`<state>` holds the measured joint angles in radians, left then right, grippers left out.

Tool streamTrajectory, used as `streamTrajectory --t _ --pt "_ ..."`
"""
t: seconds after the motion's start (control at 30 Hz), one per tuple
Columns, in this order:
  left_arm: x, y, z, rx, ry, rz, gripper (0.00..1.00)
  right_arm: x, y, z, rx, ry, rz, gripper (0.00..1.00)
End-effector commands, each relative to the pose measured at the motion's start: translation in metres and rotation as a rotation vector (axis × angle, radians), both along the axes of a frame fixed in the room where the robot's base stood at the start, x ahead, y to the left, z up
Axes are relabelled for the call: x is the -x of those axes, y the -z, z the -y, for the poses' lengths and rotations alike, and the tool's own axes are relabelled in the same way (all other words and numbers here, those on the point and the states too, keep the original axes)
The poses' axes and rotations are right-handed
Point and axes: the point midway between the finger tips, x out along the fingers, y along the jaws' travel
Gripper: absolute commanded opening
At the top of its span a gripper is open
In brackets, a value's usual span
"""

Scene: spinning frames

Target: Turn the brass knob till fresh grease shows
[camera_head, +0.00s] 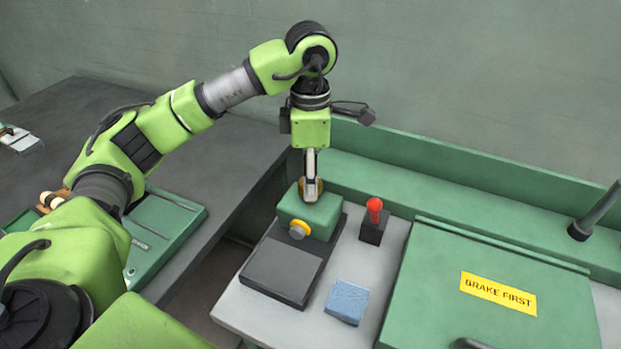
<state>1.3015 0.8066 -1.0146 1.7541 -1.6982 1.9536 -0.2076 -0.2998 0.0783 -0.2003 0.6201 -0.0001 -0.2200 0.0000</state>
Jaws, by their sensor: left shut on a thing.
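A green block-shaped housing (318,216) stands at the back of a dark grey plate (283,270) on the light bench. A brass-coloured knob (321,190) sits on top of the housing, partly hidden by my left gripper (311,188). My left gripper points down from above and is shut on the brass knob. A yellow round part with a grey ring (299,229) is on the housing's front face. I cannot make out any grease at this size. My right gripper is not in view.
A red-topped lever (374,212) on a dark base stands right of the housing. A blue cloth or sponge (347,300) lies in front. A green cover (440,275) with a yellow "BRAKE FIRST" label (498,293) fills the right. A green tray (160,232) lies left, past a gap.

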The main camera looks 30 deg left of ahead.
Motion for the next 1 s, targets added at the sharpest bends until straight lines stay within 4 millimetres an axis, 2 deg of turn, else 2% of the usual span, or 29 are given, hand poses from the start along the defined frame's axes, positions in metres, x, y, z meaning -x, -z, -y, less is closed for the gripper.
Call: streamTrajectory --t 0.27,0.3,0.37,0.77,1.0 --pt "0.000 0.000 0.000 -0.001 -0.001 0.000 0.11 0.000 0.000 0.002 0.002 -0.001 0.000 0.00" --pt "0.000 0.000 0.000 -0.001 -0.001 0.000 0.38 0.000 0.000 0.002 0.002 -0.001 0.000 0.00" --pt "0.000 0.000 0.000 -0.001 -0.001 0.000 0.49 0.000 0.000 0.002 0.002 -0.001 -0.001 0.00" --pt "0.000 -0.004 0.000 0.000 -0.001 0.001 0.49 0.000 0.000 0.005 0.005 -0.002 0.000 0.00" --pt "-0.001 -0.041 0.000 -0.001 -0.001 0.005 0.49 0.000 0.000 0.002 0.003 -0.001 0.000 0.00"
